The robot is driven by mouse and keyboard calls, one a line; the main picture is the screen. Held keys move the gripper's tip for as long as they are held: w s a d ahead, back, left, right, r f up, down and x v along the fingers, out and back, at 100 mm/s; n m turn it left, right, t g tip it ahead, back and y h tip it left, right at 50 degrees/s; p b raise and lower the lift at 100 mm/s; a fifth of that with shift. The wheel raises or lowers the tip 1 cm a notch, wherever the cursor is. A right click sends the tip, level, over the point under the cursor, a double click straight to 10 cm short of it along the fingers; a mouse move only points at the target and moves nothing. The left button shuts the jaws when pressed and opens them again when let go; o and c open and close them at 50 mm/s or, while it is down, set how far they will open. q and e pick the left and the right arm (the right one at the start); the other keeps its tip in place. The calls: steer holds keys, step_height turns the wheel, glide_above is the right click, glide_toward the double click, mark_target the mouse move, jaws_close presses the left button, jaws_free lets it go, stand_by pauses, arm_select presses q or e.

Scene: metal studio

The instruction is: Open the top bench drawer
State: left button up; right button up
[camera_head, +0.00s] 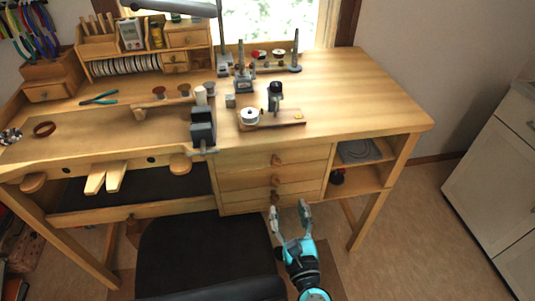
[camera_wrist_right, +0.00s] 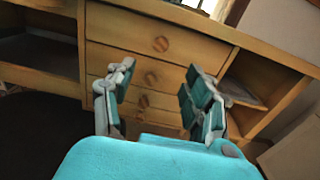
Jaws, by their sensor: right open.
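The bench's top drawer (camera_head: 240,160) is the uppermost in a wooden stack under the right half of the bench top. It looks shut, with its front in line with the fronts below. In the right wrist view, the top drawer front (camera_wrist_right: 125,27) and knob (camera_wrist_right: 161,44) lie ahead and above the fingertips. My right gripper (camera_head: 289,207) is open and empty, in front of the stack and lower than the top knob. It also shows in the wrist view (camera_wrist_right: 157,72). My left gripper is out of view.
Lower drawers with knobs (camera_head: 275,180) sit directly beneath. Open shelves (camera_head: 355,178) are right of the stack. A black chair (camera_head: 205,255) stands left of my right gripper. A vise (camera_head: 202,125) and tools occupy the bench top (camera_head: 365,95). Floor is open at right.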

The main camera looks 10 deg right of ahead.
mark_target(277, 165)
steer(key=w+p, duration=0.2)
steer(key=w, duration=1.4)
steer(key=shift+d+p, duration=0.15)
steer(key=shift+p, duration=0.15)
steer(key=shift+w, duration=0.4)
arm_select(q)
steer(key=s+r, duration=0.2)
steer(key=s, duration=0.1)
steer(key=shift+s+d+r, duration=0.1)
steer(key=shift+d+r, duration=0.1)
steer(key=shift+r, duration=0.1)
arm_select(e)
jaws_close()
